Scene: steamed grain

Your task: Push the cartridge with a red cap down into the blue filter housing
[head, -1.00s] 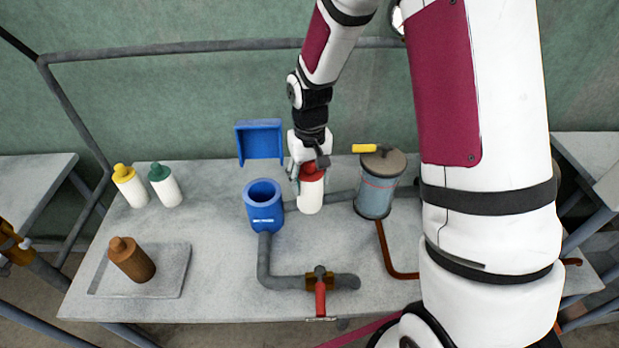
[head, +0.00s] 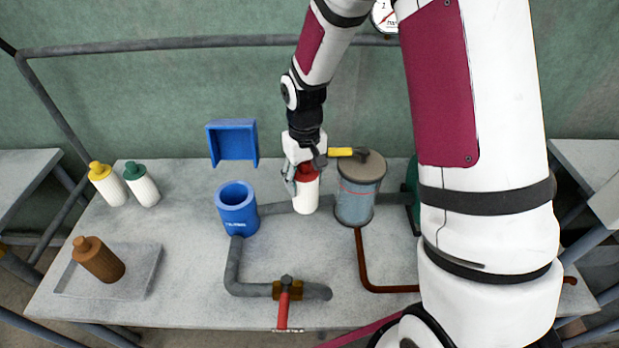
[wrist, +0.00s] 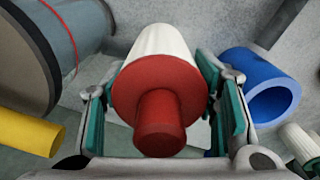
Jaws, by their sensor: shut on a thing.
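The cartridge (head: 306,200) has a white body and a red cap (head: 306,172). It stands roughly upright to the right of the blue filter housing (head: 237,212), clearly apart from it. My gripper (head: 303,174) is shut on the cartridge near its cap. In the wrist view the red cap (wrist: 160,95) faces the camera between the fingers of my gripper (wrist: 160,108). The blue filter housing (wrist: 272,90) lies to the right there, its round mouth open. Whether the cartridge's base touches the table is unclear.
A grey-blue tank (head: 358,202) with a yellow handle (head: 342,152) stands close right of the cartridge. A blue open box-shaped piece (head: 233,143) is behind the housing. Yellow-capped (head: 110,186) and green-capped (head: 143,187) cartridges stand left. A brown one (head: 100,262) is on a tray (head: 140,284).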

